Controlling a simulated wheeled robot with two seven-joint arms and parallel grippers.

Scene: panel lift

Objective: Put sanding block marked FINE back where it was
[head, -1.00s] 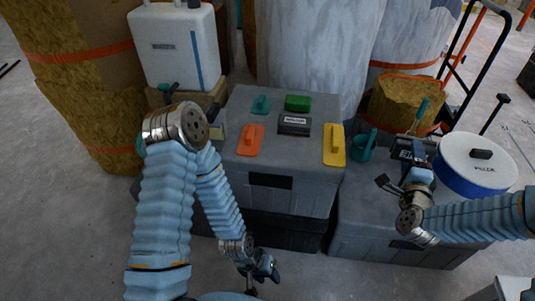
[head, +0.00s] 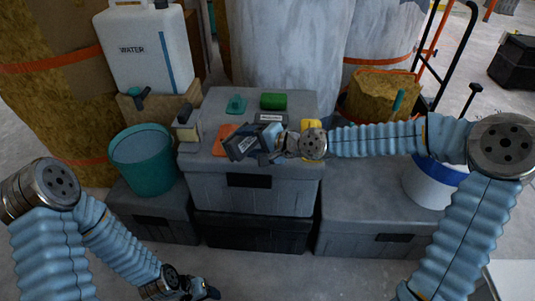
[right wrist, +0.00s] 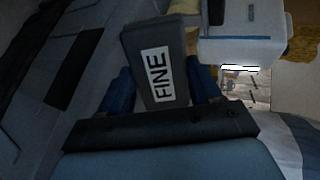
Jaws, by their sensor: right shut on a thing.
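The dark grey sanding block (head: 243,146) with a white label is in my right gripper (head: 262,141), over the front of the grey crate's top (head: 300,104). In the right wrist view the block (right wrist: 150,45) reads FINE and sits between the two fingers of the gripper (right wrist: 163,90). It is tilted in the head view. Whether it touches the orange float (head: 222,138) behind it I cannot tell. Another dark block with a white label (head: 271,118) lies on the crate top. My left gripper (head: 203,291) is low at the bottom edge, its fingers unclear.
A teal float (head: 236,104) and a green block (head: 273,101) lie at the back of the crate top. A yellow float (head: 311,125) is partly hidden by my right arm. A teal bucket (head: 140,165) and a white water canister (head: 145,45) stand left.

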